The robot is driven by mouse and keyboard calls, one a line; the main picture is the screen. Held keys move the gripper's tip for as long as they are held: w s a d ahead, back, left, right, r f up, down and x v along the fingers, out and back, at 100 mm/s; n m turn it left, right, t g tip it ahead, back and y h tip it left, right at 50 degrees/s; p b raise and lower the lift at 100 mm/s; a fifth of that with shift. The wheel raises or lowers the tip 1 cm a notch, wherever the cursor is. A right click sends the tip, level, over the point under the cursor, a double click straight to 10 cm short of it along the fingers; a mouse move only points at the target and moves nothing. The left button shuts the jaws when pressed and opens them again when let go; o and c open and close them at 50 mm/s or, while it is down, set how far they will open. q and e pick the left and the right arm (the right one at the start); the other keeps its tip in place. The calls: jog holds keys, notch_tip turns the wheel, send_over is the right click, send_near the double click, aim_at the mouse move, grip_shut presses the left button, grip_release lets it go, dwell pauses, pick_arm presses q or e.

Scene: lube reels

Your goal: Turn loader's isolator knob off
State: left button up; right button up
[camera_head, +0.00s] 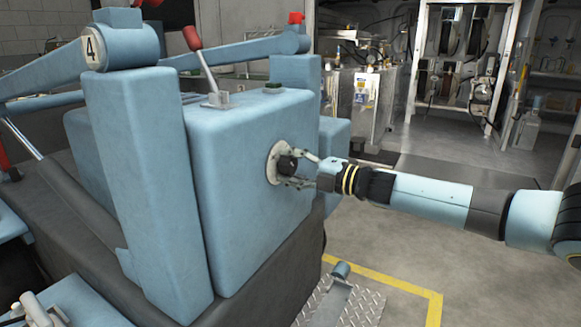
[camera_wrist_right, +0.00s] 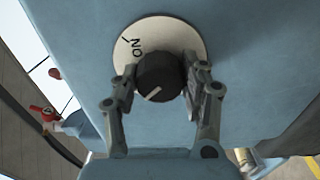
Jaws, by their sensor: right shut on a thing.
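The loader (camera_head: 255,165) is a large pale blue machine filling the left and middle of the head view. Its isolator knob (camera_wrist_right: 160,77) is black and round with a white pointer line, on a pale round plate (camera_wrist_right: 150,24) marked ON. In the wrist view the pointer line points to the lower left, away from the ON mark. My right gripper (camera_wrist_right: 160,85) is shut on the knob, one finger on each side. The knob also shows in the head view (camera_head: 287,165), with the gripper reaching it from the right.
A red-knobbed lever (camera_head: 192,38) stands on the loader's top. A blue arm with a number 4 disc (camera_head: 91,49) is at the upper left. Behind stand a metal cabinet (camera_head: 367,105) and a reel rack (camera_head: 459,62). Open floor with a yellow line (camera_head: 435,305) lies at the right.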

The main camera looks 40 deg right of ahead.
jog(key=shift+f, duration=0.1)
dwell(0.4)
jog(key=o, duration=1.2)
jog(key=v, duration=1.2)
